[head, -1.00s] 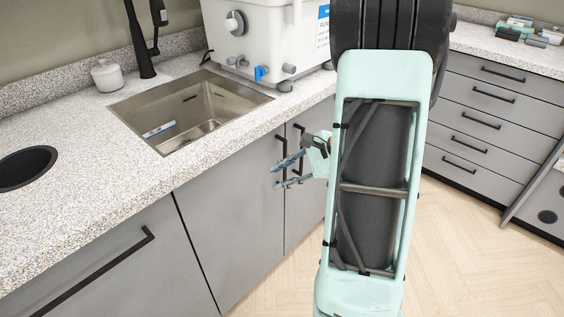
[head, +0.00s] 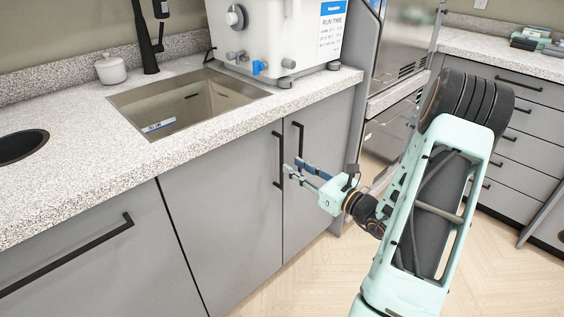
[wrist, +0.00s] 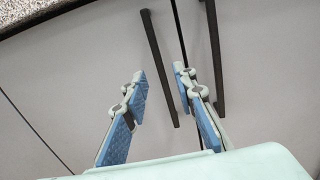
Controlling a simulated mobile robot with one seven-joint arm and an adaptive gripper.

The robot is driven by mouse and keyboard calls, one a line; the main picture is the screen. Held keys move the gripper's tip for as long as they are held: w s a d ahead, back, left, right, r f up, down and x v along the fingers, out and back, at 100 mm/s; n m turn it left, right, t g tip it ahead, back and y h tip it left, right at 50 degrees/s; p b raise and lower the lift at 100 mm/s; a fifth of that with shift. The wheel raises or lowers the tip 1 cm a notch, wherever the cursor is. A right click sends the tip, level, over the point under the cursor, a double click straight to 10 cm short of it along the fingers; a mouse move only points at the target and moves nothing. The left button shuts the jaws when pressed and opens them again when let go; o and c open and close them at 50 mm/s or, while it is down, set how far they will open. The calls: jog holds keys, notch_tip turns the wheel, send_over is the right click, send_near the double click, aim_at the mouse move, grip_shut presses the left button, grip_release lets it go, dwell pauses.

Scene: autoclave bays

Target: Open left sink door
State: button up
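The left sink door (head: 220,215) is a grey cabinet panel below the sink, and it is closed. Its black vertical bar handle (head: 278,160) is near its right edge; in the wrist view the handle (wrist: 160,68) slants down between my fingers' lines. The right door (head: 318,170) is also closed, with its own black handle (head: 299,139). My gripper (head: 296,167) is open, with blue-padded fingers pointing at the doors. In the wrist view its fingertips (wrist: 160,76) appear on either side of the left handle. I cannot tell how far they are from it. Nothing is held.
The sink (head: 190,100) is set in the speckled countertop (head: 90,190) above the doors. A white machine (head: 275,40) stands on the counter. A steel appliance (head: 393,130) is right of the doors, and drawers (head: 525,130) are farther right. Open wooden floor (head: 300,285) lies in front.

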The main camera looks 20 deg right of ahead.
aim_at(283, 160)
jog(key=b+x, duration=0.1)
jog(key=x, duration=0.5)
jog(key=shift+w, duration=0.2)
grip_shut()
